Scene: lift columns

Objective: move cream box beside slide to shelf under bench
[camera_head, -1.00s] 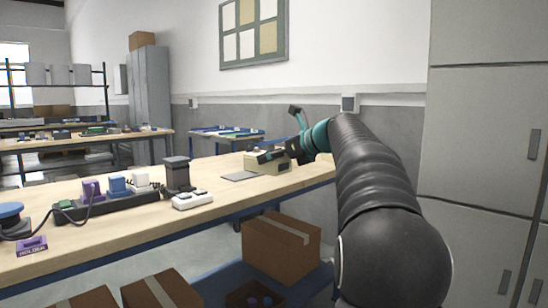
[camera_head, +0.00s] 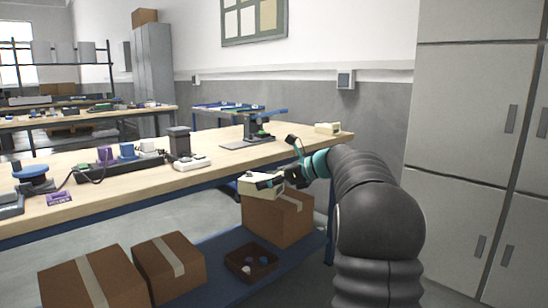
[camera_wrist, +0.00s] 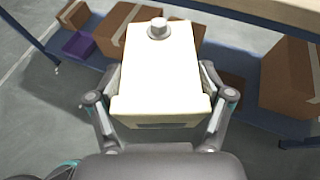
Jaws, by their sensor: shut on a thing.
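My gripper (camera_head: 272,183) is shut on a cream box (camera_head: 258,186), one finger on each side of it in the wrist view (camera_wrist: 160,95). The cream box (camera_wrist: 158,70) has a round grey knob on its face. I hold it in front of the bench (camera_head: 225,152), below the level of its top. In the head view it overlaps a cardboard box on the blue shelf (camera_head: 212,262) under the bench; I cannot tell if they touch. A dark device with a blue arm (camera_head: 262,128), perhaps the slide, stands on the bench.
The shelf holds several cardboard boxes (camera_head: 275,220) and a small brown bin (camera_head: 250,262) with items in it. Another cream box (camera_head: 327,128) sits at the bench's far right end. Grey cabinets (camera_head: 465,120) stand at right.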

